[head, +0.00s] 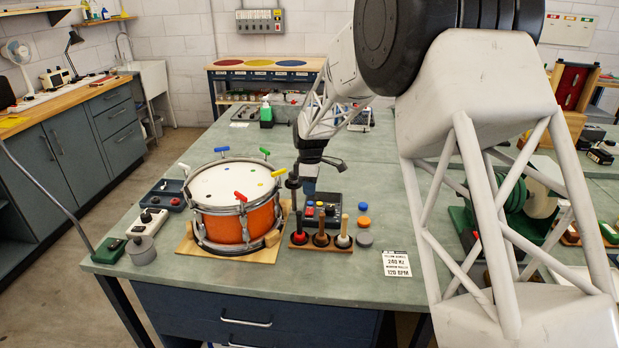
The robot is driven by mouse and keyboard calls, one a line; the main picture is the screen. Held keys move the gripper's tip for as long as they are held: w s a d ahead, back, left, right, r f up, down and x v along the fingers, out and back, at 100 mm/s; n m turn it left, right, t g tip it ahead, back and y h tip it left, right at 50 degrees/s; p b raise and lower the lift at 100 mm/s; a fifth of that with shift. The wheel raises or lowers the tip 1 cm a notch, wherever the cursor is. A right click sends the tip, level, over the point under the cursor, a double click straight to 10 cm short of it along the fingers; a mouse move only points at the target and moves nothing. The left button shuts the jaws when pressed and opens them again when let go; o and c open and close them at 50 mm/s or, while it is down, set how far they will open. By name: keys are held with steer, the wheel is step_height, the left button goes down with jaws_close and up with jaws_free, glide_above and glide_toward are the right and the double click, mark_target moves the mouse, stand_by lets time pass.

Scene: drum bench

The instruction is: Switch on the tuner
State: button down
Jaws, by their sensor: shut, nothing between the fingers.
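I cannot tell for certain which device is the tuner. A dark box with red and blue buttons (322,211) stands on the bench right of the drum. A small green box (109,250) lies near the bench's left front corner. My gripper (309,184) is shut and empty, pointing down just behind or over the button box. Its tips are small and partly hidden, so contact cannot be told. No lit display is readable.
An orange drum (235,226) with coloured keys sits on a wooden base. A rack of upright tools (321,241) stands close in front of the button box. The bench's front middle is clear.

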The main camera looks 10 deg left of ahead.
mark_target(309, 213)
steer(key=shift+s+f, duration=0.2)
steer(key=shift+f, duration=1.55)
steer(key=shift+s+f, duration=0.2)
steer(key=shift+f, duration=1.5)
steer(key=shift+s+f, duration=0.15)
steer(key=shift+f, duration=0.15)
steer(key=shift+w, duration=0.2)
